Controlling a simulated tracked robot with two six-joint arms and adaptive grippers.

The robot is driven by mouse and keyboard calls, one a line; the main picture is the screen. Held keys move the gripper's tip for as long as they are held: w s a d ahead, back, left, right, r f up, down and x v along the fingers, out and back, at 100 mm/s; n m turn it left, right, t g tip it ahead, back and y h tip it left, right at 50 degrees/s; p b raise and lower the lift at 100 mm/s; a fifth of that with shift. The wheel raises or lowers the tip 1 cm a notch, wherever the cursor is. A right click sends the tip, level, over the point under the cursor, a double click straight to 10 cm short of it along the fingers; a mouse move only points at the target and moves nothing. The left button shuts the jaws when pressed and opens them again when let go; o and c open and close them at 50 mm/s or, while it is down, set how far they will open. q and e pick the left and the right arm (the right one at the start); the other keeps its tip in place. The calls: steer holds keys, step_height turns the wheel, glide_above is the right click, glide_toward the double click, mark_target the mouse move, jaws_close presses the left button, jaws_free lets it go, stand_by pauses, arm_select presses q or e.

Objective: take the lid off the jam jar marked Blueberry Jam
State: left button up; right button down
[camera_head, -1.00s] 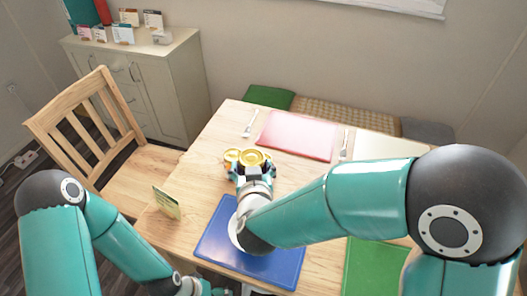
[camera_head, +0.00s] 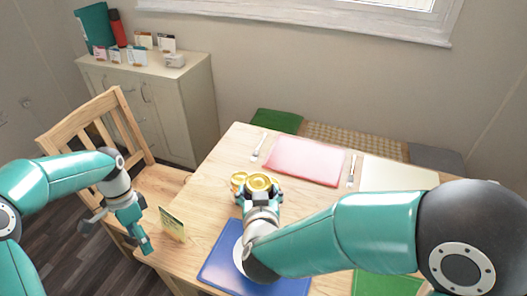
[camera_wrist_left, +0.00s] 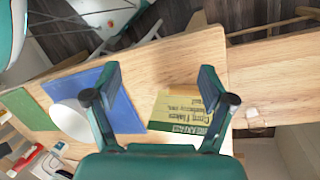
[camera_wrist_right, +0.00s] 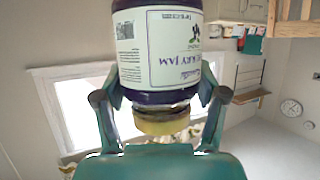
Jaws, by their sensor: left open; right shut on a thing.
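The jam jar (camera_wrist_right: 160,50) has dark contents and a white label. In the right wrist view it appears upside down, with label text ending in "RY JAM"; the start of the name is out of sight. Its gold lid (camera_head: 259,182) is on it and also shows in the right wrist view (camera_wrist_right: 161,122). My right gripper (camera_head: 262,200) is shut on the jar near the lid, one finger on each side. A second gold lid (camera_head: 238,179) shows just left of it. My left gripper (camera_head: 145,243) is open and empty at the table's left edge, apart from the jar.
A blue mat (camera_head: 225,262) with a white round dish (camera_wrist_left: 70,120) lies in front. A chair (camera_head: 115,135) stands left.

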arm_select(q)
steer(key=w+d+r+m, duration=0.5)
steer(key=w+d+m, duration=0.1)
step_height(320, 180, up, 18)
steer(key=m+t+y, duration=0.1)
steer(key=m+t, duration=0.2)
steer(key=m, duration=1.8)
glide_above(264, 181)
steer(key=shift+f, duration=3.9)
steer(key=shift+o, duration=0.2)
